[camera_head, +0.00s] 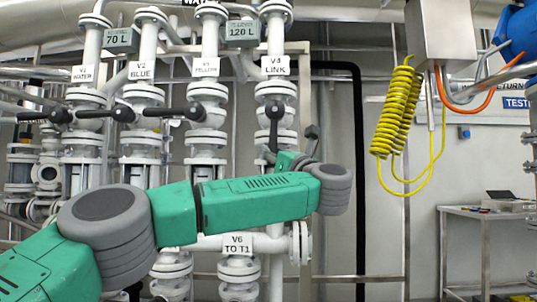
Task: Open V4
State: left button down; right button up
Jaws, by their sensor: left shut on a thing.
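The V4 valve (276,90) is a white pipe valve under a plate reading "V4 LINK" (276,65). Its black lever (274,125) points straight down along the pipe. My left arm comes in from the left, and its green links cross in front of the pipes below V4. My left gripper (271,156) is at the lower end of the V4 lever and shut on it. The wrist and forearm partly hide the fingers, so the exact contact is hard to see. My right gripper is not in view.
Valves V1 (84,95), V2 (142,94) and V3 (207,90) stand to the left, their black levers pointing sideways left. V6 (239,268) is below my forearm. A yellow coiled hose (393,115) hangs right; a metal cart (480,213) stands far right.

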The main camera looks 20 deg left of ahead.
pick_arm(q)
jog(key=shift+w+d+r, duration=0.1)
jog(key=shift+d+r, duration=0.05)
jog(key=shift+d, duration=0.3)
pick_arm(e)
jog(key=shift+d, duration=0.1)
pick_arm(q)
jog(key=c, duration=1.4)
grip_release()
jog(key=shift+w+d, duration=0.1)
jog(key=shift+d, duration=0.15)
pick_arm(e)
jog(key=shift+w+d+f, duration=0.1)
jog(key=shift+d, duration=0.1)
pick_arm(q)
jog(key=v, duration=1.2)
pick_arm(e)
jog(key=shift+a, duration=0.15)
